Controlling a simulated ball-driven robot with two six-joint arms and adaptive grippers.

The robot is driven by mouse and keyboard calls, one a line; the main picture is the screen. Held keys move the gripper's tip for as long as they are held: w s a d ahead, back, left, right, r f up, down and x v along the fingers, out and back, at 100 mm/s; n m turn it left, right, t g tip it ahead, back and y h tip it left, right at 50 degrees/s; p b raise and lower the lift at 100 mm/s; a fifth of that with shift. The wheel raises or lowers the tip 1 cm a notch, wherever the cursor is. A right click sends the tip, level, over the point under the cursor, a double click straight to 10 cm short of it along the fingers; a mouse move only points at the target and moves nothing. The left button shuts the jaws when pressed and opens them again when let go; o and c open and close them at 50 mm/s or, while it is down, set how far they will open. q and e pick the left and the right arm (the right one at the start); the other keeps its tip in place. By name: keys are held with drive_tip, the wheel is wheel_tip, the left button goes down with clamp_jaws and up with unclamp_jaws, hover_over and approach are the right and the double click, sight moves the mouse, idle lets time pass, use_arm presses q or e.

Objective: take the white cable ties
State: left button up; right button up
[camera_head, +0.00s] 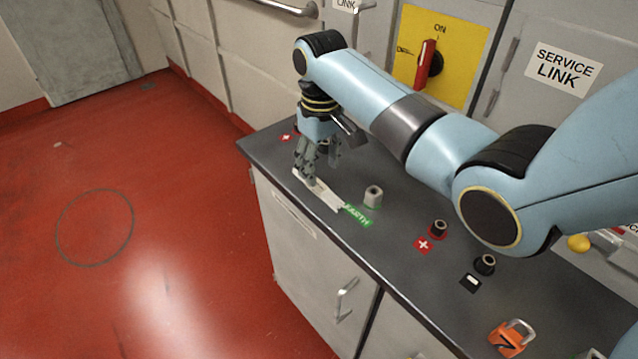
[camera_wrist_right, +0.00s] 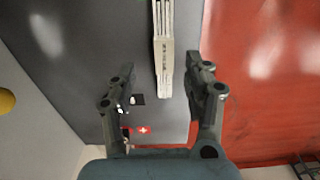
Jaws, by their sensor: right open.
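The white cable ties (camera_head: 322,193) lie as a flat, narrow bundle near the front edge of the grey counter, beside the green EARTH label. In the right wrist view the bundle (camera_wrist_right: 164,52) shows a printed band, and its near end reaches between the fingertips. My right gripper (camera_head: 312,172) points down over the far end of the bundle in the head view. Its fingers (camera_wrist_right: 163,82) are spread on either side of the ties and hold nothing. Whether the fingertips touch the counter I cannot tell. My left gripper is in neither view.
A grey terminal (camera_head: 373,196) stands close to the ties by the EARTH label (camera_head: 358,217). Two dark terminals (camera_head: 438,228) stand farther right, and an orange padlock (camera_head: 509,338) lies near the front. The counter (camera_head: 400,265) drops off to the red floor.

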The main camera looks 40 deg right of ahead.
sight(319, 185)
drive_tip(key=f, duration=0.4)
drive_tip(key=shift+s+a, duration=0.1)
drive_tip(key=shift+a, duration=0.2)
drive_tip(key=shift+f, duration=0.25)
drive_tip(key=shift+c, duration=1.5)
drive_tip(key=c, duration=0.5)
clamp_jaws()
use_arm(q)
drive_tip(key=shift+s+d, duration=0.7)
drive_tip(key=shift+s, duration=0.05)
use_arm(e)
drive_tip(key=shift+r, duration=0.1)
